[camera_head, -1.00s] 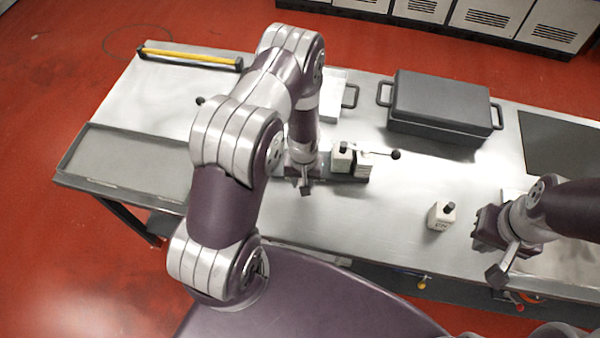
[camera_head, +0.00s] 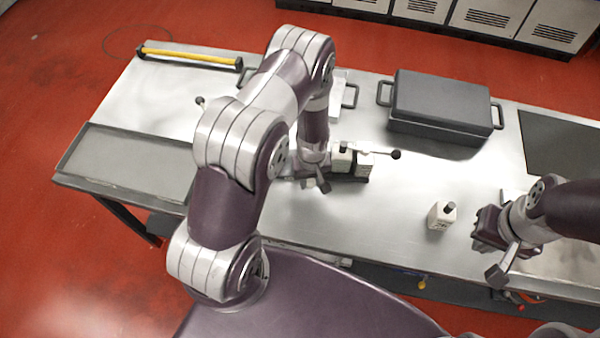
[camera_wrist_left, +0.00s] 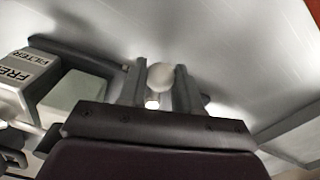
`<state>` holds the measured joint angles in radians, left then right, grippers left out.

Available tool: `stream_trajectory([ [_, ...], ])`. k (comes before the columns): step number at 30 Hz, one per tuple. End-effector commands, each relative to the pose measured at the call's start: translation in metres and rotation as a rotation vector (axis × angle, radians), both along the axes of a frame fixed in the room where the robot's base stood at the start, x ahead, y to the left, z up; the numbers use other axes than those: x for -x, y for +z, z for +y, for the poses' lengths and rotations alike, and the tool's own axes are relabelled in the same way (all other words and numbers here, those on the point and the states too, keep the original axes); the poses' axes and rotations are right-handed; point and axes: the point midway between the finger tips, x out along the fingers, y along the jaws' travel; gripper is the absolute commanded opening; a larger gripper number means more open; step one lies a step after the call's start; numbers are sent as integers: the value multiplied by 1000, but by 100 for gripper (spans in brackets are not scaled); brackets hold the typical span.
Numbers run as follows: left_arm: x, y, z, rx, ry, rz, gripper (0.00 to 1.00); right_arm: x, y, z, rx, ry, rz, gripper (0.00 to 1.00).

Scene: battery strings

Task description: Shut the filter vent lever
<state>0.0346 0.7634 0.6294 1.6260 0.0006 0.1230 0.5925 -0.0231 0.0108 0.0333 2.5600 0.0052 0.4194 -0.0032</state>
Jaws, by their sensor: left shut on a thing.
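My left gripper (camera_head: 312,182) is low over the table in the head view, mostly hidden by my own arm. In the left wrist view its two dark fingers (camera_wrist_left: 158,88) are closed on a pale round knob (camera_wrist_left: 160,74). The knob's stem and base are hidden. A pale box (camera_wrist_left: 28,80) marked with "FILTER" is left of the fingers. In the head view a pale block unit (camera_head: 345,160) with a black ball-ended lever (camera_head: 396,154) pointing right stands just right of this gripper. My right gripper (camera_head: 487,232) is at the right; its fingers are unclear.
A small white block (camera_head: 441,215) with a dark top stands left of my right gripper. A dark lidded case (camera_head: 440,105) is at the back. A shallow grey tray (camera_head: 75,152) is at the left, and a yellow bar (camera_head: 190,58) lies at the far edge. The front middle is clear.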

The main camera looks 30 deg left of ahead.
Motion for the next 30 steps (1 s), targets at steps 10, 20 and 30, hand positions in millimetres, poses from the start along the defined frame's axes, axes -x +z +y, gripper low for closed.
stream_trajectory([
  [10,-5,0,-6,0,100,0,1,0,-2,0,0,0,0,0],
  [20,-7,-1,-8,0,134,-1,1,0,-3,0,0,0,0,0],
  [30,-16,0,-15,0,295,-1,1,0,-7,0,0,0,0,0],
])
